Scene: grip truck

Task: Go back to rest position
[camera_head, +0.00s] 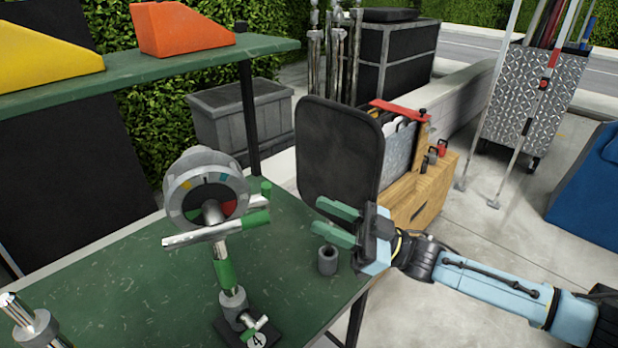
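My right gripper (337,222) has green fingers and a light blue arm that comes in from the right. Its two fingers are spread apart with nothing between them. It is above the right edge of the green table (120,285), close to a small grey hollow cylinder (328,260). My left gripper does not show in the head view.
A clamp head on a stand (207,195), with base marked 4, is left of my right gripper. A metal post (28,325) is at the lower left. A dark panel (338,150) and a wooden crate (424,190) are behind the gripper. A shelf (150,67) holds wedges.

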